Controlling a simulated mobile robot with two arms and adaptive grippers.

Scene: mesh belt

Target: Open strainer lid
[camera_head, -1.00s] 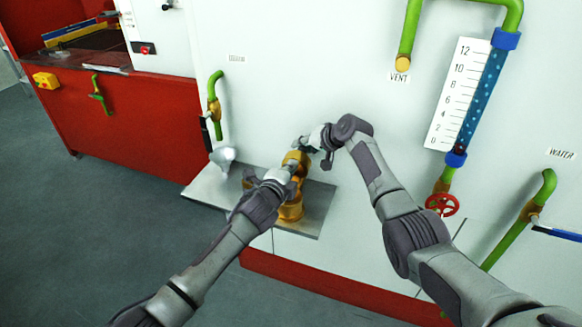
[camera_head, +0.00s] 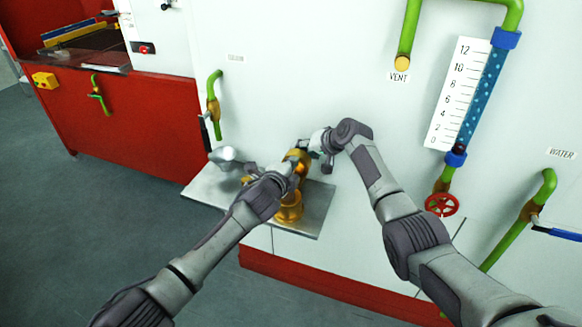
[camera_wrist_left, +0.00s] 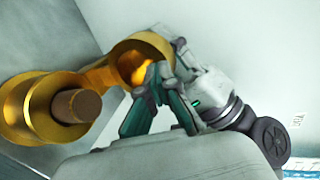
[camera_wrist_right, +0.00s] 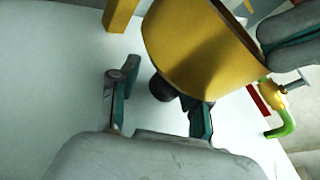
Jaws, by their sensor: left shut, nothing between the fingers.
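The brass strainer (camera_head: 289,209) stands on a metal shelf against the white wall, its upper part largely hidden by my grippers. In the left wrist view its gold body (camera_wrist_left: 25,108) holds a brown plug-like part, and a gold ring-shaped part is beside it. My left gripper (camera_head: 293,168) is at the strainer's upper part; its fingers (camera_wrist_left: 160,92) are shut and empty, close to the ring. My right gripper (camera_head: 320,144) is just behind and right of it. In the right wrist view its fingers (camera_wrist_right: 158,108) are apart, with a dark knob between them under the gold part (camera_wrist_right: 195,40).
The metal shelf (camera_head: 213,187) also bears a silver funnel-like piece (camera_head: 223,154) on the left. A green pipe (camera_head: 215,105) runs above it. A red valve wheel (camera_head: 442,205) and the level gauge pipe are to the right. Open floor lies at the lower left.

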